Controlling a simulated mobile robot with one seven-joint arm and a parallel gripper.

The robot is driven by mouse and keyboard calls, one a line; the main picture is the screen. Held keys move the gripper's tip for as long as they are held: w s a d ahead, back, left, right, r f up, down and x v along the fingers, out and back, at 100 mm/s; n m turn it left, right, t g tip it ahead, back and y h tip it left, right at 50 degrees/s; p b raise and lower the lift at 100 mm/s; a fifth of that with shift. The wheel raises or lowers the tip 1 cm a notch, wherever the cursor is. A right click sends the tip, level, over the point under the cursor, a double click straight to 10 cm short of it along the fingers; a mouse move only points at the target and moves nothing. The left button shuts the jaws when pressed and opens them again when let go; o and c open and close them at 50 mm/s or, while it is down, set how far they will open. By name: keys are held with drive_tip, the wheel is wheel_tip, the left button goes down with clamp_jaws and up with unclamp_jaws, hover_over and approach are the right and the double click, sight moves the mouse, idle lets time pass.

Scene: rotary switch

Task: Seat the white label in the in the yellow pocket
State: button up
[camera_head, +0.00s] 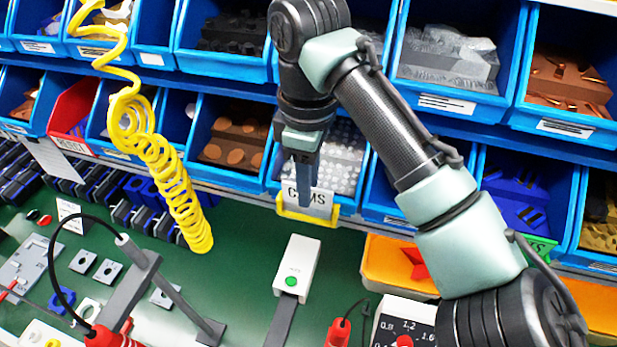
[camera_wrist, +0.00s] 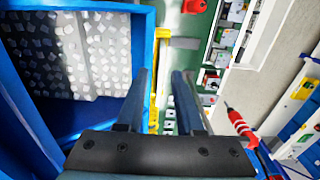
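The white label (camera_head: 321,203) with dark lettering stands roughly upright at the yellow pocket (camera_head: 306,216), on the front of a blue bin of small grey parts. Its lower edge appears to be inside the pocket; I cannot tell whether it is fully down. My gripper (camera_head: 302,190) points down right in front of the label and hides part of its lettering. In the wrist view my gripper (camera_wrist: 161,73) has its two fingers apart with nothing clearly held between them. The yellow pocket (camera_wrist: 155,98) shows there as a narrow strip by the left finger; the label is not clearly visible.
Blue bins (camera_head: 445,75) fill the rack behind and on both sides. A coiled yellow cable (camera_head: 170,175) hangs at left. Below, a white box with a green button (camera_head: 297,266) stands on the green bench (camera_head: 238,262). An orange tray (camera_head: 385,262) lies right.

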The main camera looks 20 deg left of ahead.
wheel_tip(320, 180, up, 12)
drive_tip(key=shift+r, duration=0.2)
idle(0.5)
drive_tip(key=w+a+r+m+t+y, duration=0.15)
drive_tip(key=a+r+t+y, duration=0.25)
drive_tip(key=a, duration=0.4)
drive_tip(key=w+a+r+n+t+y, duration=0.1)
drive_tip(key=w+a+r+t+y, duration=0.15)
drive_tip(key=a+r+y, duration=0.4)
wheel_tip(320, 180, up, 9)
drive_tip(key=s+d+m+t+y, duration=0.1)
drive_tip(key=d+m+t+y, duration=0.1)
drive_tip(key=m+t, duration=0.35)
drive_tip(key=s+d+r+m+t+h, duration=0.3)
drive_tip(key=d+m+t+h, duration=0.1)
drive_tip(key=d, duration=0.3)
drive_tip(key=s+d+r+m+t+h, duration=0.3)
drive_tip(key=d+t, duration=0.3)
drive_tip(key=d, duration=0.2)
drive_tip(key=s+d+r+m+t+h, duration=0.3)
drive_tip(key=s+d+m+t+h, duration=0.2)
drive_tip(key=d, duration=0.3)
